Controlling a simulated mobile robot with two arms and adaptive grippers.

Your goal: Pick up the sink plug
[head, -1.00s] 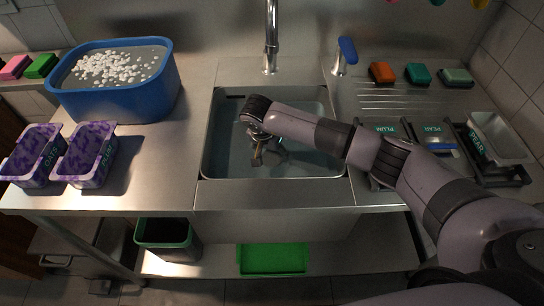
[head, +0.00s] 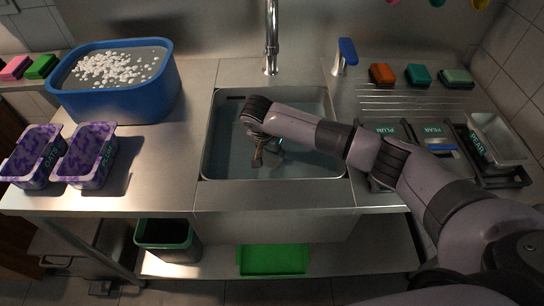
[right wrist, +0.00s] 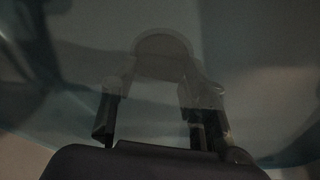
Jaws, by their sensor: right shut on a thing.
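The sink (head: 212,150) holds water and sits in the middle of the steel counter. My right gripper (head: 258,160) reaches down into it, fingers low in the water. In the right wrist view, a dim round disc, the sink plug (right wrist: 163,58), lies between and just beyond the fingertips of the right gripper (right wrist: 155,95). The fingers stand apart by about its width and are closed on it. The murky water blurs the contact. In the head view the plug is hidden by the hand. My left gripper is in no view.
A blue tub (head: 120,98) with white pieces in water and two purple-patterned tubs (head: 88,160) stand left. The tap (head: 271,40) rises behind the sink. Right are sponges (head: 382,75) on the drainer and labelled trays (head: 482,150). A green tray (head: 272,260) lies below.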

